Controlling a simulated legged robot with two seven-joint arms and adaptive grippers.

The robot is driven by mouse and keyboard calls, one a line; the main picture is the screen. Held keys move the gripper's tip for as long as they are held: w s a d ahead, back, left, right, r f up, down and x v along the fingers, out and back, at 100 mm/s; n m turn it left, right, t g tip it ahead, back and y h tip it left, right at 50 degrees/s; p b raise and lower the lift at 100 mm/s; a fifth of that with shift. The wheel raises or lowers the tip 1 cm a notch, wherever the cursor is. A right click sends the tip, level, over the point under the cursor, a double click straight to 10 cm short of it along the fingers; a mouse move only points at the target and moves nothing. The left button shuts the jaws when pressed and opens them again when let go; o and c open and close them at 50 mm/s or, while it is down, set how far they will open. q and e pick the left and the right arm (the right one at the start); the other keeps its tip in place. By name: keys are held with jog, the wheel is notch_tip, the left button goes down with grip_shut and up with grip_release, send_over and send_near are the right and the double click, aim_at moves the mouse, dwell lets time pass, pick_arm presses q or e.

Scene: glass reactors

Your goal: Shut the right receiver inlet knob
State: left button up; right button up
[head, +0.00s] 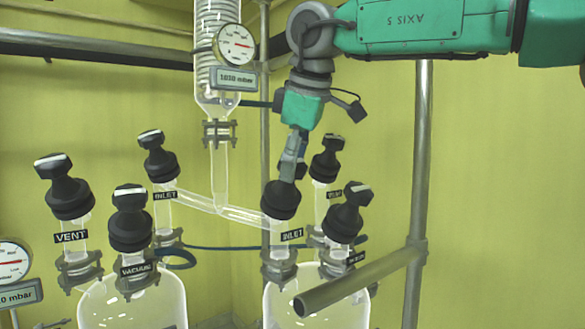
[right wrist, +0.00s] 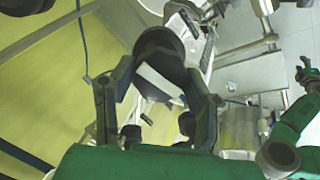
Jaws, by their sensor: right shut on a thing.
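The right receiver inlet knob (head: 281,199) is black and sits on a glass neck with an INLET label (head: 292,234), above the right glass receiver (head: 283,303). My right gripper (head: 291,168) comes down from above and is shut on this knob's top. In the right wrist view the knob (right wrist: 158,44) with its white-marked grip lies between the two fingers of the right gripper (right wrist: 160,78). The fingers hide much of the grip in the head view, so its angle is hard to read there.
Two more black knobs, one at the back (head: 326,160) and one at the front right (head: 344,215), stand close by. The left receiver (head: 132,303) carries several knobs. A slanted metal pipe (head: 360,279) crosses in front. A pressure gauge (head: 235,43) hangs above.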

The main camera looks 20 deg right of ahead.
jog(key=shift+w+r+m, duration=0.1)
jog(key=shift+r+m, duration=0.1)
jog(key=shift+m, duration=0.6)
jog(key=o, duration=1.1)
jog(key=shift+o, duration=0.2)
jog(key=shift+f, duration=0.1)
